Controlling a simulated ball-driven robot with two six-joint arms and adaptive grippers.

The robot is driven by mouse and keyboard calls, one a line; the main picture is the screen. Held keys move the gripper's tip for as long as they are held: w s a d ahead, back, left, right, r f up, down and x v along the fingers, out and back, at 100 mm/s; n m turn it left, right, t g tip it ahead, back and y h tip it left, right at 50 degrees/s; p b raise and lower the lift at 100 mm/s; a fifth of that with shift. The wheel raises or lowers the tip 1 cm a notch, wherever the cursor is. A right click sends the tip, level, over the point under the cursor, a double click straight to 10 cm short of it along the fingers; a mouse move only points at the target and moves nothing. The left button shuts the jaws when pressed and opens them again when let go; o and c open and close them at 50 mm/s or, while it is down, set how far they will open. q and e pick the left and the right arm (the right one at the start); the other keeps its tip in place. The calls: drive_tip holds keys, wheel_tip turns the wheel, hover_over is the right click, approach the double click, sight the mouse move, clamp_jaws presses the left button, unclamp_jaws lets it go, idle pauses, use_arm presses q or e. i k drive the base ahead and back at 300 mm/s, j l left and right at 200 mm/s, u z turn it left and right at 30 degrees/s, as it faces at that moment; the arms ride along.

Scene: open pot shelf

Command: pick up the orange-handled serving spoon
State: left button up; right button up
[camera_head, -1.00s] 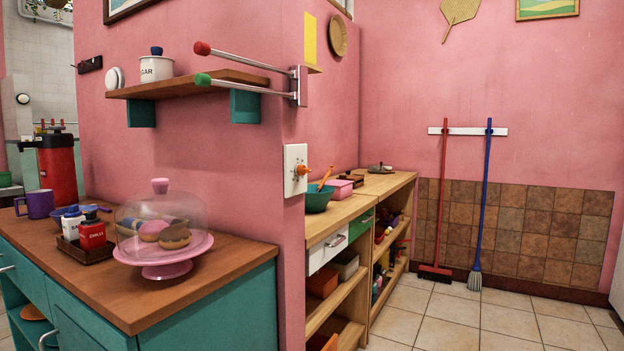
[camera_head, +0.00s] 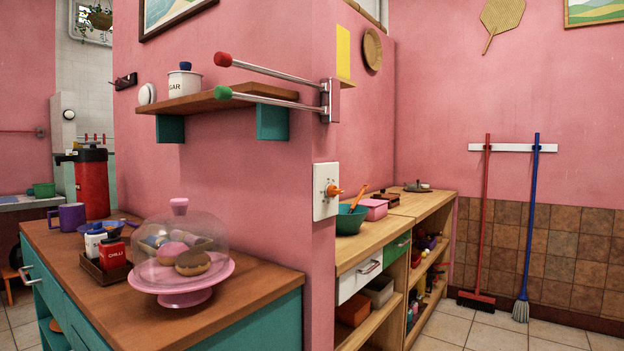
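An orange handle (camera_head: 358,197) sticks up at a slant from a teal bowl (camera_head: 346,222) on the wooden counter behind the pink wall's edge. It looks like the serving spoon's handle; its lower end is hidden in the bowl. The wall edge and white switch plate stand close to the left of the bowl. Neither of my grippers is in view.
A wooden shelf unit (camera_head: 398,250) carries the bowl, a pink box (camera_head: 374,210) and a dark lidded item. A teal cabinet in front holds a domed pink cake stand (camera_head: 182,284). Rails (camera_head: 270,70) jut from the wall.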

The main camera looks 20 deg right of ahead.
sight(353, 208)
drive_tip(key=i+l+u, duration=0.2)
drive_tip(key=l+u, duration=0.2)
drive_tip(key=l, duration=0.6)
drive_tip(key=l+u, duration=0.4)
drive_tip(key=l, duration=0.6)
